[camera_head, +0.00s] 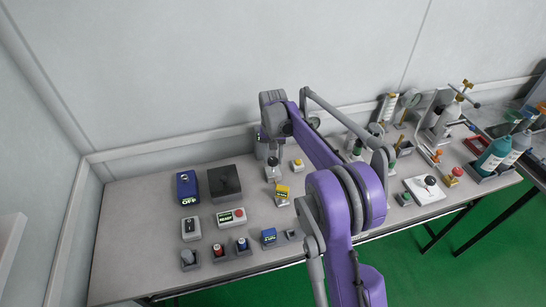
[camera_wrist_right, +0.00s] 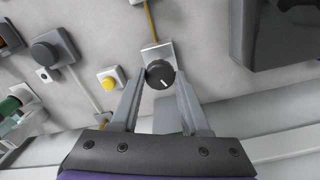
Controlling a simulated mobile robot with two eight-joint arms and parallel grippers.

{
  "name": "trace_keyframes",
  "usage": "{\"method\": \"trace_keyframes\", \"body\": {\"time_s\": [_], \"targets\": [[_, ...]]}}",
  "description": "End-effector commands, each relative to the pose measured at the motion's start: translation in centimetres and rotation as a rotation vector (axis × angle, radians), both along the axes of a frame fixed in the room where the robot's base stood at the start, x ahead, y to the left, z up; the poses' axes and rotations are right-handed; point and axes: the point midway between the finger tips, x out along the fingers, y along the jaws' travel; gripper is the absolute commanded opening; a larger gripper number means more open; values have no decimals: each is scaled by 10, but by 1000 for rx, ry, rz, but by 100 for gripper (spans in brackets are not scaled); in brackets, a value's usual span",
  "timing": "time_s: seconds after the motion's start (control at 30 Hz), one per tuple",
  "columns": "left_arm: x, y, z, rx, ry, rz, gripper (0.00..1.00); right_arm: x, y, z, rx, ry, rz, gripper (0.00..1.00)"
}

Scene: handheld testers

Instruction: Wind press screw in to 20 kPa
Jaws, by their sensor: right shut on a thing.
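A black round knob (camera_wrist_right: 160,74) with a white pointer line sits on a small grey block (camera_wrist_right: 158,52), from which a yellow tube leads away. I take it to be the press screw. My right gripper (camera_wrist_right: 159,80) has its two grey fingers on either side of the knob. In the head view my right gripper (camera_head: 267,147) is low over the table's back part, and the knob (camera_head: 272,162) shows below it. A yellow handheld tester (camera_head: 283,191) with a small display stands in front of the knob; its reading is too small to read. My left gripper is not in view.
A white box with a yellow button (camera_head: 297,165) stands just right of the knob. A dark square box (camera_head: 224,183) and a blue tester (camera_head: 187,188) marked OFF are on the left. Several fittings and bottles stand at the right. My purple arm hides the table's middle.

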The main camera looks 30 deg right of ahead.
Motion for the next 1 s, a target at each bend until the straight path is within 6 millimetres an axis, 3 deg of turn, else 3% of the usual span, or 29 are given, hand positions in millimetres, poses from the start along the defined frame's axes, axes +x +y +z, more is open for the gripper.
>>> {"method": "trace_keyframes", "body": {"time_s": [1.0], "targets": [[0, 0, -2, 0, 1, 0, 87, 1, -1, 2, -1, -4, -966, 0]]}}
